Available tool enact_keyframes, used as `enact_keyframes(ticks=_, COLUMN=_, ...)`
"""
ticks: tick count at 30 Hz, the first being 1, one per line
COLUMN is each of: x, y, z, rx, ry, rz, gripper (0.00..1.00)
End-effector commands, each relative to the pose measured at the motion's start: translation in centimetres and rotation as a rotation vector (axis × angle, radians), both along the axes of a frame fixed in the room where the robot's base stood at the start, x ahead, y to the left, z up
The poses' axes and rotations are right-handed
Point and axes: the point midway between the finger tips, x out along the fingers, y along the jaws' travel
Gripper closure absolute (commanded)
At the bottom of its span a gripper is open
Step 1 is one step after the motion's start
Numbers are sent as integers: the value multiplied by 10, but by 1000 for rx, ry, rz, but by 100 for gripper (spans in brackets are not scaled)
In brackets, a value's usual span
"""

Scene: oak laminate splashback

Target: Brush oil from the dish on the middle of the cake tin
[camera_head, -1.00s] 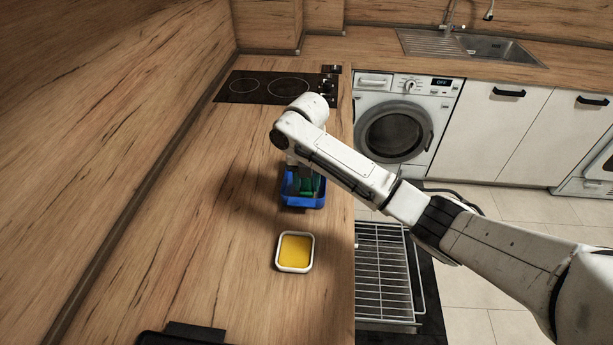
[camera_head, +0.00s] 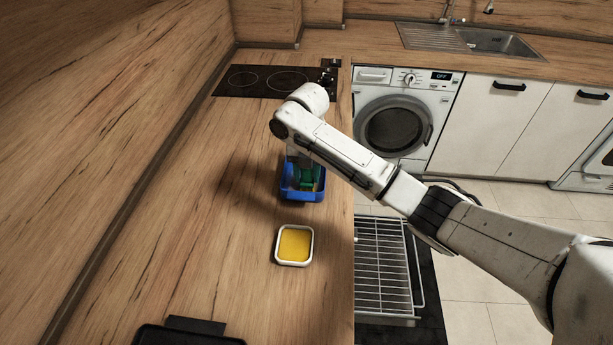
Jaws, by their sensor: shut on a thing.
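The oil dish (camera_head: 295,262) is a small white square dish of yellow oil on the wooden worktop. The dark cake tin (camera_head: 188,337) is partly in view at the bottom edge, cut off by the frame. A blue open box (camera_head: 302,197) stands beyond the dish. My gripper (camera_head: 304,170) points down into this box, mostly hidden by my wrist. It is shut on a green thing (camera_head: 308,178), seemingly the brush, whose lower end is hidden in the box.
A black hob (camera_head: 270,83) lies farther back on the worktop. The splashback (camera_head: 110,130) rises on the left. An open oven rack (camera_head: 383,270) sits below the worktop's right edge. The worktop around the dish is clear.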

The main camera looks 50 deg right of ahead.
Motion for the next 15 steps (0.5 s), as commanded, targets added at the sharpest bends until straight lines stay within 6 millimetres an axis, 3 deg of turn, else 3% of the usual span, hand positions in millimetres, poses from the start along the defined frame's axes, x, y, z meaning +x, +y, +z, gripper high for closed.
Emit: enact_keyframes(ticks=15, x=3, y=-4, z=-1, rx=-1, ry=1, rz=-1, gripper=89)
